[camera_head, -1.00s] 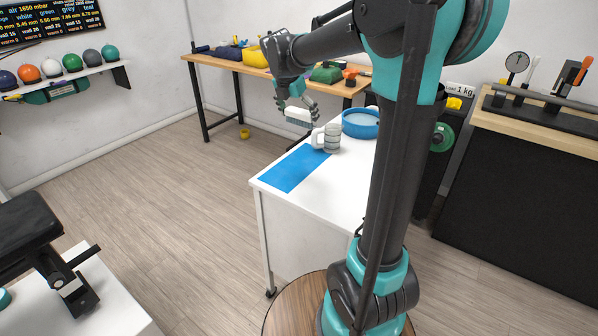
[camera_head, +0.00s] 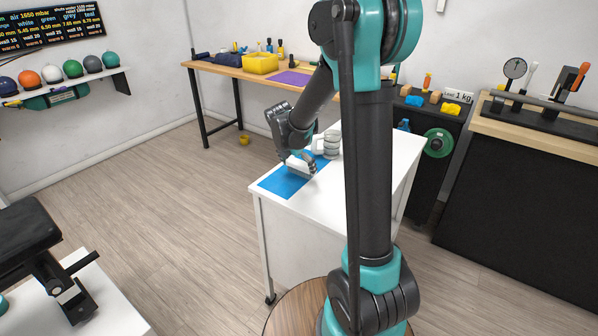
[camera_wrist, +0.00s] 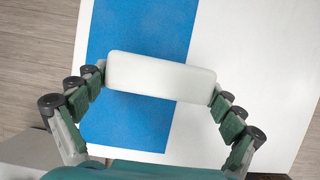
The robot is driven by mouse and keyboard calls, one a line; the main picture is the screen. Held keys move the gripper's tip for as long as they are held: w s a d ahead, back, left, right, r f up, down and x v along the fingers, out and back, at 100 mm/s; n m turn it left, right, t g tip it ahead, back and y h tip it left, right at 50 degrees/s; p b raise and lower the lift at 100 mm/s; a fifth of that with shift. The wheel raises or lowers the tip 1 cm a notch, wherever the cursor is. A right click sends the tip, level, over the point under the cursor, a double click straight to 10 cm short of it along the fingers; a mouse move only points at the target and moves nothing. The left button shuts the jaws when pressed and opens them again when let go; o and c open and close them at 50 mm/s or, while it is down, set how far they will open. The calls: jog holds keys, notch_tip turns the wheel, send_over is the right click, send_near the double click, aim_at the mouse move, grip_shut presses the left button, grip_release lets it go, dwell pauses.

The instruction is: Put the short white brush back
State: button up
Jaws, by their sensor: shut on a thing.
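My gripper (camera_head: 301,164) is shut on the short white brush (camera_wrist: 160,76). In the wrist view the brush is a plain white block lying crosswise between the green-padded fingertips. I see its smooth upper face; any bristles underneath are hidden. The brush is over the blue mat (camera_wrist: 125,125) on the white table. Its right end reaches past the mat's right edge. In the head view the mat (camera_head: 282,183) lies at the table's front left. The brush looks low over it, but I cannot tell whether it touches.
A pale grey, ridged mug (camera_head: 331,141) stands just behind the gripper. The white table (camera_head: 345,205) is bare at the front right. A wooden bench (camera_head: 225,68) with a yellow bin (camera_head: 260,63) is behind. A dark rack with a green disc (camera_head: 438,143) stands right of the table.

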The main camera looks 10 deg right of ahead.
jog(key=shift+f, duration=0.9)
jog(key=shift+f, duration=0.3)
jog(key=o, duration=1.1)
